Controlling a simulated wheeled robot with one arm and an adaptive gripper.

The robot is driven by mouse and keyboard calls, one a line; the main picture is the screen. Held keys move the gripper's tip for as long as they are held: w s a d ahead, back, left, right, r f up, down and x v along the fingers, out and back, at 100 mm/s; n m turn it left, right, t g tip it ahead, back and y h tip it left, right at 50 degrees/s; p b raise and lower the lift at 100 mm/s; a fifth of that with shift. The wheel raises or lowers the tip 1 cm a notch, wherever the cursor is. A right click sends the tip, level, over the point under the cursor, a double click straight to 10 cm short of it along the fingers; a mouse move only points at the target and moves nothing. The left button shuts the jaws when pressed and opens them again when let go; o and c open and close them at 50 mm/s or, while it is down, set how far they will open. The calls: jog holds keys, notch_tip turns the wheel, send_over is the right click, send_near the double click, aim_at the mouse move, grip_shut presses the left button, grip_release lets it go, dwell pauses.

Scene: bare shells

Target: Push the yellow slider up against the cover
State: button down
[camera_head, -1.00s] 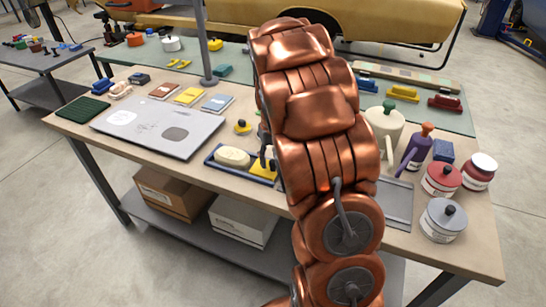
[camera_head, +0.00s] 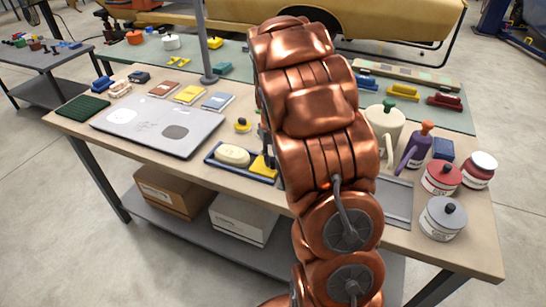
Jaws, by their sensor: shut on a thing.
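The yellow slider (camera_head: 261,167) is at the right part of a long blue tray (camera_head: 222,168) on the near bench, partly hidden by my copper arm. A cream oval piece (camera_head: 232,156) lies in the tray to its left, with a small gap between them. I cannot tell which thing is the cover; it may be behind my arm. My gripper (camera_head: 267,147) is mostly hidden by the arm. A dark finger shows coming down at the slider, and the gripper is shut on it.
A grey plate (camera_head: 150,122) lies left of the tray, with a small yellow knobbed piece (camera_head: 242,125) behind the tray. A grey post (camera_head: 203,45) rises behind.

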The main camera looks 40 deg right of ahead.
aim_at(265, 166)
jog(key=shift+w+a+f+b, duration=0.1)
jog(key=shift+w+a+b, duration=0.25)
jog(key=shift+w, duration=0.2)
jog(key=shift+w+a+b, duration=0.3)
jog(key=shift+w, duration=0.25)
jog(key=c, duration=0.9)
grip_release()
jog(key=shift+r, duration=0.2)
notch_tip(265, 166, up, 12)
jog(key=shift+f, duration=0.1)
jog(key=shift+a, duration=0.1)
